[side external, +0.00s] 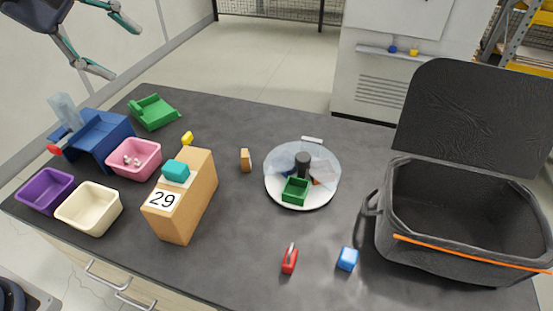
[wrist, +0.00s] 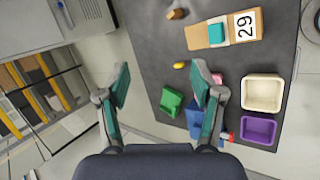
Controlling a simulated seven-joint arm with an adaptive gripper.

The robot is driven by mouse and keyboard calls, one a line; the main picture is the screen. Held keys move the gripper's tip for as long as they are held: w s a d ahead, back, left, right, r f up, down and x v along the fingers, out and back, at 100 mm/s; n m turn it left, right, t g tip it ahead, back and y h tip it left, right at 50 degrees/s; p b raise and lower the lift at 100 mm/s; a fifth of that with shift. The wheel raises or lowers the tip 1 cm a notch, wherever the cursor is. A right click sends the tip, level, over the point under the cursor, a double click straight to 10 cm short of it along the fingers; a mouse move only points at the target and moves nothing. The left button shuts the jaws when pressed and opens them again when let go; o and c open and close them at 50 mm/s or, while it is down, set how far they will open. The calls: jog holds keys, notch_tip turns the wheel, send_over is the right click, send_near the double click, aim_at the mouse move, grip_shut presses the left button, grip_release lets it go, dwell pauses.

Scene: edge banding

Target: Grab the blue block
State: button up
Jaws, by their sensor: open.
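The small blue block (side external: 347,259) lies on the dark table near its front edge, left of the black open box in the side external view. I cannot make it out in the wrist view. My gripper (side external: 112,45) is at the top left of the side external view, high above the table and far from the blue block. In the wrist view my gripper (wrist: 162,88) shows its two teal fingers spread wide with nothing between them.
A red object (side external: 289,260) lies left of the block. The black box (side external: 455,262) has its lid raised. A round tray (side external: 303,202) holds several items. A wooden block marked 29 (side external: 187,205) stands among bins at left. The table (side external: 240,255) is bare at front centre.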

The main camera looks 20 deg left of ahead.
jog(key=w+d+f+n+g+h, duration=0.25)
jog(key=w+d, duration=0.45)
jog(key=d, duration=0.4)
jog(key=g+y, duration=0.2)
jog(key=g, duration=0.2)
send_over(349, 254)
jog(key=a, duration=0.6)
notch_tip(349, 254, down, 23)
jog(key=x, duration=1)
jog(key=shift+s+d+f, duration=0.1)
jog(key=shift+s+d, duration=0.05)
jog(key=shift+h, duration=0.25)
jog(key=shift+w+x, duration=0.15)
jog(key=shift+x, duration=1.35)
jog(key=shift+w+x, duration=0.15)
jog(key=shift+x, duration=1.4)
jog(key=c, duration=1.2)
jog(key=shift+c, duration=0.2)
